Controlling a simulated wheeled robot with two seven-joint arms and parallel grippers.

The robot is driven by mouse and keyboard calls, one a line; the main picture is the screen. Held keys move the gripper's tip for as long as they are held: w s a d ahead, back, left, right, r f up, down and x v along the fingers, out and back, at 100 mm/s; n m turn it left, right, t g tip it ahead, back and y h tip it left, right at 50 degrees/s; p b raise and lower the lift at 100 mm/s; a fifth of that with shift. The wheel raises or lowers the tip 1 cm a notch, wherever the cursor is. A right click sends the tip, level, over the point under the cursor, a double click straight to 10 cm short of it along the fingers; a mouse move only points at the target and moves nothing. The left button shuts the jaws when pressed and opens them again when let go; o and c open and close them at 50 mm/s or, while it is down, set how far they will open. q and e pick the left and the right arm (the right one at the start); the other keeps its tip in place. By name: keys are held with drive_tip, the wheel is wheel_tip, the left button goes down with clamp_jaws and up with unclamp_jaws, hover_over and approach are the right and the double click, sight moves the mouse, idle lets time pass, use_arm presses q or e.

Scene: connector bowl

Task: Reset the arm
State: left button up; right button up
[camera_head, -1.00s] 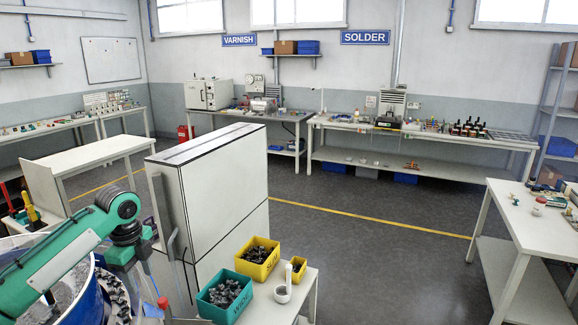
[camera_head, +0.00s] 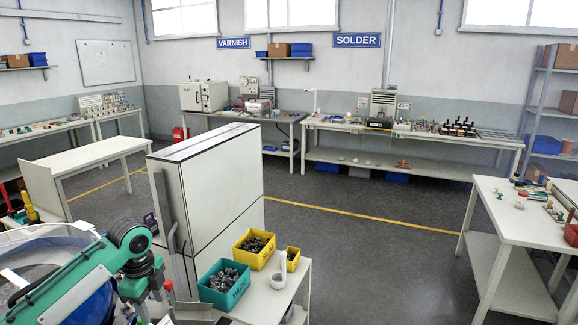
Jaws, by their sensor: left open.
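My right gripper is not in view.
A tall white cabinet (camera_head: 210,195) stands behind. Floor (camera_head: 350,225) is open toward the right table (camera_head: 520,222).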

use_arm(q)
drive_tip(key=s+d+f+n+t+h, duration=0.2)
drive_tip(key=s+d+f+n, duration=0.4)
drive_tip(key=s+d+f, duration=0.9)
drive_tip(key=s+a+f+n+t+y, duration=0.1)
drive_tip(key=s+a+n, duration=0.2)
drive_tip(key=s+n, duration=0.5)
drive_tip(key=s+a+f+n+y, duration=0.1)
drive_tip(key=s+a+f+n, duration=0.15)
drive_tip(key=s, duration=0.95)
wheel_tip(320, 180, down, 33)
drive_tip(key=g+b, duration=0.1)
drive_tip(key=b, duration=0.1)
drive_tip(key=s+a+f, duration=0.1)
drive_tip(key=s+f, duration=0.8)
drive_tip(key=f, duration=0.1)
drive_tip(key=s+a+f+g+b, duration=0.1)
drive_tip(key=s+a+f, duration=0.1)
drive_tip(key=s+f, duration=0.8)
drive_tip(key=shift+s+a+g, duration=0.2)
drive_tip(key=shift+a+g, duration=0.1)
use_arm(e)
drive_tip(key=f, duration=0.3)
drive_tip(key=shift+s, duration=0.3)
